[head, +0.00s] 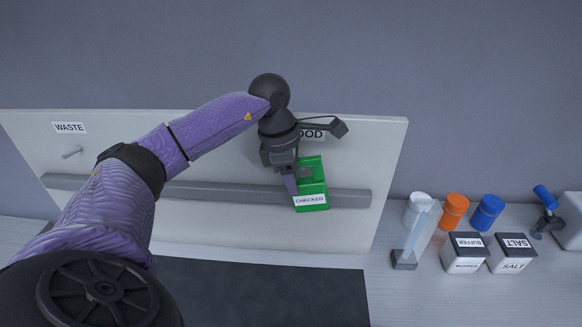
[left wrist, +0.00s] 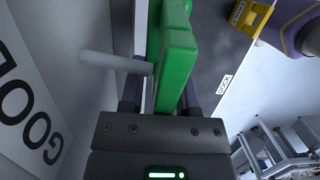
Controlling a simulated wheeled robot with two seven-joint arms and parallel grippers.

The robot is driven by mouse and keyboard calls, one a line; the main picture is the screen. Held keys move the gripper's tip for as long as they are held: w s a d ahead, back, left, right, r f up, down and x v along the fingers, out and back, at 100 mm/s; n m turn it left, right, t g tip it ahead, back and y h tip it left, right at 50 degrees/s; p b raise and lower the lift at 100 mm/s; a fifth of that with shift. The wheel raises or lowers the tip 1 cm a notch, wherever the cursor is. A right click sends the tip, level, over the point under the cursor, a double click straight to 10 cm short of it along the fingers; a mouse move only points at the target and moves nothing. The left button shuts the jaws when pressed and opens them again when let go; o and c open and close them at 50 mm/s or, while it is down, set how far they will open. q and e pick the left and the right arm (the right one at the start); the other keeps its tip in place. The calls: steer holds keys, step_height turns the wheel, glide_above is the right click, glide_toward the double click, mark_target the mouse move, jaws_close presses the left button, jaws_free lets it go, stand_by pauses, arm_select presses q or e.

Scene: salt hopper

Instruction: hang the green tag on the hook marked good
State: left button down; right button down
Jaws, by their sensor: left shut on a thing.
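The green tag (head: 312,172), with a white "CHECKED" label, is upright at the right part of the white board, over its grey rail. My left gripper (head: 291,180) is shut on it; the tag also shows between the fingers in the left wrist view (left wrist: 178,70). The pale peg of the good hook (left wrist: 115,62) reaches to the tag's edge in that view; I cannot tell whether it passes through the tag. The "GOOD" label (left wrist: 35,122) is beside the peg. In the head view my wrist covers part of that label and hides the hook. My right gripper is not in view.
The board (head: 240,225) also has a "WASTE" label (head: 69,128) and an empty peg (head: 72,152) at left. Right of it stand a clear column (head: 418,232), orange (head: 455,209) and blue (head: 487,211) containers, and buffer (head: 464,258) and salt (head: 512,258) boxes. A dark mat (head: 270,290) lies below.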

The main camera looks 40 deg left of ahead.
arm_select(q)
steer(key=shift+w+a+f, duration=0.2)
steer(key=shift+w+a, duration=0.2)
steer(key=shift+w, duration=0.1)
steer(key=shift+w+a+f, duration=0.15)
steer(key=shift+w+a, duration=0.25)
steer(key=shift+w, duration=0.1)
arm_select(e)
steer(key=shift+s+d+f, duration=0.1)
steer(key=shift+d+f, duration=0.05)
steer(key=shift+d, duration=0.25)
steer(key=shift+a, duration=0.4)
arm_select(q)
steer(key=shift+c, duration=2.3)
jaws_free()
steer(key=shift+o, duration=1.1)
steer(key=p+v, duration=0.6)
steer(key=v, duration=0.2)
steer(key=shift+p, duration=0.4)
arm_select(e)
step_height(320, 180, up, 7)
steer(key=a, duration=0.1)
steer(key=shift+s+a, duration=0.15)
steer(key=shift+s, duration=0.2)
